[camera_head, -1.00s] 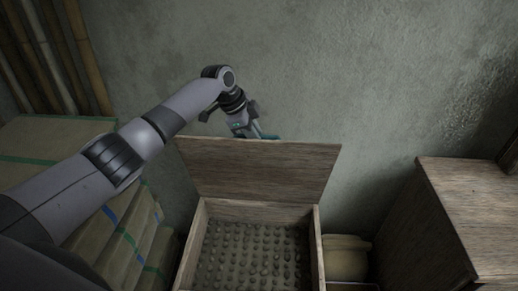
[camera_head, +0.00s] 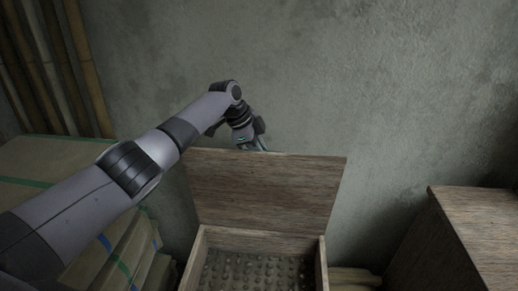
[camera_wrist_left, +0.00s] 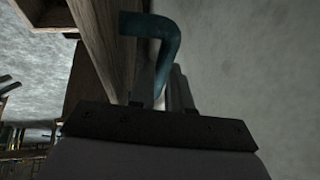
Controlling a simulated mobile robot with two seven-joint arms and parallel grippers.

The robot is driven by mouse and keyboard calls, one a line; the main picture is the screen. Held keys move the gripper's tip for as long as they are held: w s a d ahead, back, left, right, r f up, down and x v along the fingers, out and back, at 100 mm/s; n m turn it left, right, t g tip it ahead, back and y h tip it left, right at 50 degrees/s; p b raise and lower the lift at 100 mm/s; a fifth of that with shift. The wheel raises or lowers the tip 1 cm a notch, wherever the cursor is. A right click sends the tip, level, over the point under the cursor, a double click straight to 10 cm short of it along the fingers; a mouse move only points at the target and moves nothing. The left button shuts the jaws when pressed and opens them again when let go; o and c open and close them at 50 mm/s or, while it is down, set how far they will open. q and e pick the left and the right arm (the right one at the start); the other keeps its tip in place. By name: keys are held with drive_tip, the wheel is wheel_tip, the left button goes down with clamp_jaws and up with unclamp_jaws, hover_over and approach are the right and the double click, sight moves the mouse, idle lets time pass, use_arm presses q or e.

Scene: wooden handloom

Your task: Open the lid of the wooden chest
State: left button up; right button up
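The wooden chest (camera_head: 196,262) stands against the wall with its lid (camera_head: 265,195) open, raised steeply at the back edge. Inside the chest are rows of small dark lumps (camera_head: 250,272); its front is cut off by the picture's lower edge. My left gripper (camera_head: 258,147) is at the lid's top edge, left of its middle, with its fingertips partly hidden behind the lid. My right gripper is out of view.
Wrapped bundles with green and blue bands (camera_head: 60,160) are stacked on the left, under my left arm. Bamboo poles (camera_head: 85,70) lean at the far left. A wooden cabinet (camera_head: 480,225) stands on the right. The grey wall (camera_head: 390,90) is close behind the lid.

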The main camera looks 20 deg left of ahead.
use_arm(q)
drive_tip(key=o, duration=0.3)
drive_tip(key=shift+s+a+f, duration=0.1)
drive_tip(key=shift+s+f, duration=0.05)
drive_tip(key=shift+f, duration=0.5)
drive_tip(key=shift+o, duration=0.2)
drive_tip(key=shift+r, duration=0.1)
drive_tip(key=shift+r, duration=0.1)
drive_tip(key=shift+r, duration=0.15)
drive_tip(key=v, duration=0.6)
drive_tip(key=shift+r+p, duration=0.3)
drive_tip(key=shift+p, duration=0.1)
drive_tip(key=shift+a, duration=0.15)
